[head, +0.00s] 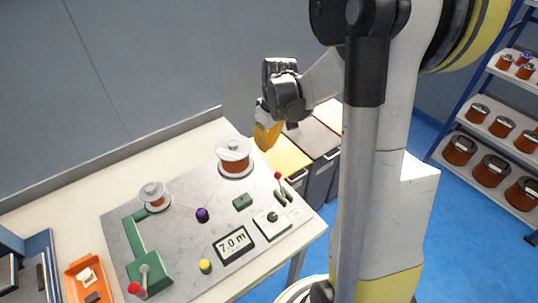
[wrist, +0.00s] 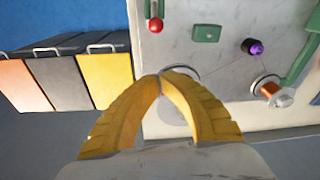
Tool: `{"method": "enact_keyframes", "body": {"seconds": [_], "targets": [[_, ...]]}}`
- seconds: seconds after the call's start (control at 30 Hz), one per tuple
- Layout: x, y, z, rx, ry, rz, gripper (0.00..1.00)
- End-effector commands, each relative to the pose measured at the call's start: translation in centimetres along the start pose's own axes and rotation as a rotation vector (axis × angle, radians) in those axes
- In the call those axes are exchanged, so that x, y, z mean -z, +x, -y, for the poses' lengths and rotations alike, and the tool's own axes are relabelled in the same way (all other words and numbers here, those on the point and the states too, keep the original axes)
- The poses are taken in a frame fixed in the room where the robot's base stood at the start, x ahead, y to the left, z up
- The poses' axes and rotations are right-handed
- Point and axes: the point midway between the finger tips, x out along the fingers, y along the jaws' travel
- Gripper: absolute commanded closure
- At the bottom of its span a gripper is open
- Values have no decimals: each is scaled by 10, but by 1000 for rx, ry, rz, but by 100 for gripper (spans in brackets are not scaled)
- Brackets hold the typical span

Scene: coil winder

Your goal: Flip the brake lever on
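A small lever with a red knob (head: 278,176) stands at the right edge of the grey winder plate (head: 185,221). It also shows in the wrist view, its red knob (wrist: 155,25) at the top centre. A second red-knobbed lever (head: 134,288) sits on a green base at the plate's front left. No label shows which one is the brake. My gripper (head: 266,138) hangs above and behind the large copper spool (head: 234,157), apart from both levers. In the wrist view, the yellow fingertips (wrist: 162,75) meet with nothing between them. They partly hide the large spool.
On the plate are a small spool (head: 154,195), a purple knob (head: 202,215), a green block (head: 242,202), a yellow button (head: 205,266) and a display (head: 234,244) reading 7.0 m. An orange tray (head: 72,268) lies at left. Bins (wrist: 105,80) stand beside the table.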

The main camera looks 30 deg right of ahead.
Motion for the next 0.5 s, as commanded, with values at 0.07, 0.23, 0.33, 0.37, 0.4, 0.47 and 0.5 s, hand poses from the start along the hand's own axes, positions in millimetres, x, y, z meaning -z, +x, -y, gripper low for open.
{"method": "enact_keyframes", "body": {"seconds": [0.07, 0.23, 0.33, 0.37, 0.4, 0.47, 0.5], "targets": [[0, 16, 0, 0, -1, 0, 100], [0, 53, 0, 0, -1, 0, 100], [0, 75, 0, 0, -1, 0, 100], [0, 81, 0, 0, -1, 0, 100], [0, 89, 0, 0, -1, 0, 100], [-5, 92, -1, -1, 1, 0, 100], [-13, 87, 0, -1, 3, 0, 100]]}}
